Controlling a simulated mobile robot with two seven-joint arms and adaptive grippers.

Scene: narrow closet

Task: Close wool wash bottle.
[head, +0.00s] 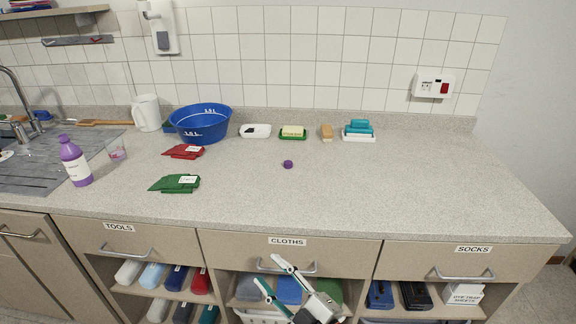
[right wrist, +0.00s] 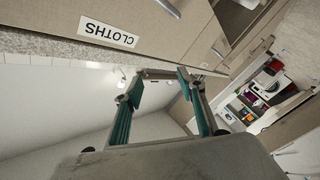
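The purple wool wash bottle (head: 75,163) with a pale label stands upright at the left of the counter, by the sink's drainer. A small purple cap (head: 288,164) lies on the bare counter near the middle, apart from the bottle. My right gripper (head: 267,272) is low in front of the drawer marked CLOTHS, below the counter edge and away from both. Its two fingers are spread with nothing between them; they also show apart in the right wrist view (right wrist: 160,88). My left gripper is out of view.
Green cloths (head: 175,183) and red cloths (head: 184,152) lie right of the bottle, with a clear cup (head: 116,150) beside it. A blue basin (head: 203,124), white jug (head: 147,113) and soap dishes (head: 293,133) stand behind. The counter's right side is clear.

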